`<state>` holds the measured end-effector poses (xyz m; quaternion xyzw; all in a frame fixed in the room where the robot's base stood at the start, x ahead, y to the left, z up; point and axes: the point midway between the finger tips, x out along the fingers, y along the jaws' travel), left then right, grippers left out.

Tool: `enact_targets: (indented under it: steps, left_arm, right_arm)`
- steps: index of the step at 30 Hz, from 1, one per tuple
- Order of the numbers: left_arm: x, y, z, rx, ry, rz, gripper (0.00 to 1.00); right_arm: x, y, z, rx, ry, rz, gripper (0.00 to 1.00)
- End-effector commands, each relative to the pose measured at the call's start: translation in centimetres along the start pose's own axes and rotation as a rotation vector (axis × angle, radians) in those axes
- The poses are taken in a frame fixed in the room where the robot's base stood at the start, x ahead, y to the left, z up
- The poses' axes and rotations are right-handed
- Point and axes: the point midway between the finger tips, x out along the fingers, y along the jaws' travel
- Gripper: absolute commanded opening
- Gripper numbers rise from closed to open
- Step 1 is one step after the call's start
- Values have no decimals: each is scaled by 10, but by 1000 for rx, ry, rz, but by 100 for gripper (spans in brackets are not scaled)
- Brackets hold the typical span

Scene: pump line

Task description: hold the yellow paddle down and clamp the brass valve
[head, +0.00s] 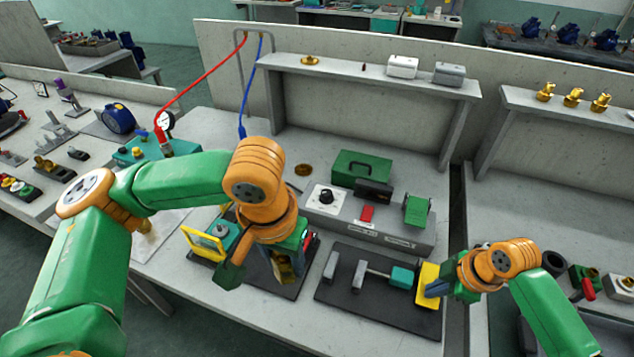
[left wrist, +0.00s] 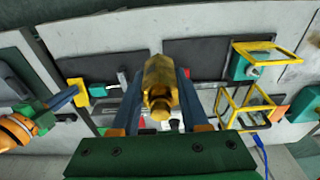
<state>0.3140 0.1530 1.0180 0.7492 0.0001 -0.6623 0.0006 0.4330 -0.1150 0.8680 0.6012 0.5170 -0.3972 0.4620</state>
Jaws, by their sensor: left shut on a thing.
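My left gripper (head: 286,266) is shut on the brass valve (left wrist: 160,85), which stands out between its two fingers in the left wrist view. In the head view only a little of the valve shows between the fingers, above the bench. The yellow paddle (head: 428,287) is at the right end of a dark plate (head: 350,306), beside a teal block (head: 402,277) on a rod. My right gripper (head: 436,288) is against the paddle's right side. Its fingers look together; exact contact is hard to see. The paddle also shows in the left wrist view (left wrist: 81,91).
A yellow frame with a teal block (head: 205,245) stands left of my left gripper. A grey control box (head: 370,220) with a knob and red switch stands behind. A green case (head: 362,168) lies further back. A shelf (head: 365,75) runs along the back.

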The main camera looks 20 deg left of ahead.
Motion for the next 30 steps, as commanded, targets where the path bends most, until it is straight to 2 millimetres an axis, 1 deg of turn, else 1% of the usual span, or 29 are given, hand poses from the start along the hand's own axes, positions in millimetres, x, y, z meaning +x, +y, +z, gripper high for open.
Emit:
enact_targets:
  steps: [4, 8, 12, 16, 18, 21, 26, 30]
  left_arm:
    - [7, 14, -20, 1, -3, 2, 0]
    - [18, 31, -46, -2, -3, 1, 0]
    - [39, 53, -76, -3, -4, 1, 0]
    - [62, 70, -95, -1, -3, 1, 0]
    - [71, 75, -101, 0, -1, 0, 0]
    - [80, 79, -105, 2, 0, 0, 0]
    - [95, 80, -104, 2, 1, -2, 0]
    - [112, 79, -102, 2, 1, -1, 0]
  right_arm:
    - [1, -1, 0, 0, -1, -4, 0]
    - [1, -1, 0, 0, -1, -5, 0]
    - [1, -1, 0, 0, -1, -4, 0]
    - [1, -1, 0, 0, -1, -4, 0]
    - [1, -1, 0, 0, -1, -4, 0]
    - [1, -1, 0, 0, -1, -4, 0]
    - [1, -1, 0, 0, -1, -4, 0]
    - [1, -1, 0, 0, -1, -4, 0]
